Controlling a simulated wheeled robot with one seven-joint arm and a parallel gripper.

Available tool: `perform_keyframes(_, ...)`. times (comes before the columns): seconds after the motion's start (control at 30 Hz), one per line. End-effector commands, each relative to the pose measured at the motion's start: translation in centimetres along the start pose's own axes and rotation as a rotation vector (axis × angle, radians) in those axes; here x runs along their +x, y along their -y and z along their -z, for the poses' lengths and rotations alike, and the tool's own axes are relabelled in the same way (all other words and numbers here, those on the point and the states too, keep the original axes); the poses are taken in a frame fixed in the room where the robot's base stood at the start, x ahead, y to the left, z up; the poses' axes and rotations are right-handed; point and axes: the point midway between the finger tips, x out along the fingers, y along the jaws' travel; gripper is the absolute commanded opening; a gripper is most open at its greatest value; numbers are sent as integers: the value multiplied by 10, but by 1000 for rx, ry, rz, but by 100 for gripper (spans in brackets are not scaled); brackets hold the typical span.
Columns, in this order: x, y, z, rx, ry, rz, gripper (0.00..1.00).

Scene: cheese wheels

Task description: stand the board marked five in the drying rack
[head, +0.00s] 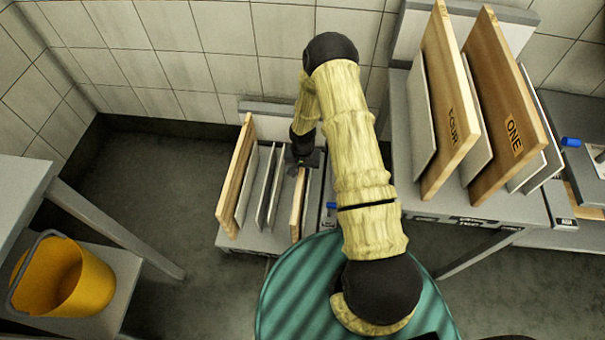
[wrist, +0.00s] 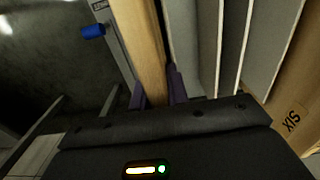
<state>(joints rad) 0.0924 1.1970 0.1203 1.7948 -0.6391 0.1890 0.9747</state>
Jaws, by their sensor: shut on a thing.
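My gripper (head: 303,160) is at the low grey rack (head: 262,243) in the middle of the head view. Its dark fingers in the wrist view (wrist: 157,92) are shut on the edge of an upright wooden board (wrist: 144,40). This board also shows in the head view (head: 297,208), among the grey dividers (head: 266,188) of the low rack. Its marking is hidden, so I cannot read whether it is five. Whether its lower edge rests on the rack is also hidden.
Another wooden board (head: 236,180) stands at the low rack's left; the wrist view shows a board marked SIX (wrist: 291,118). A higher rack (head: 470,207) at right holds boards marked FOUR (head: 447,110) and ONE (head: 505,120). A yellow bucket (head: 72,280) stands at lower left.

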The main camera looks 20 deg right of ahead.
Motion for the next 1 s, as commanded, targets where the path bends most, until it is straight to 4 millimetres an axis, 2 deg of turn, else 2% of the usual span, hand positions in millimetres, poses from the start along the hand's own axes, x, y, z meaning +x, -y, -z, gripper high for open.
perform_keyframes(0.27, -45, 0, 2, 0, -6, 2, 0)
perform_keyframes(0.7, -147, 0, 1, 2, -4, 2, 0)
perform_keyframes(0.83, -166, 0, 1, 1, -4, 2, 0)
perform_keyframes(1.0, -176, 0, 1, 0, -2, 1, 0)
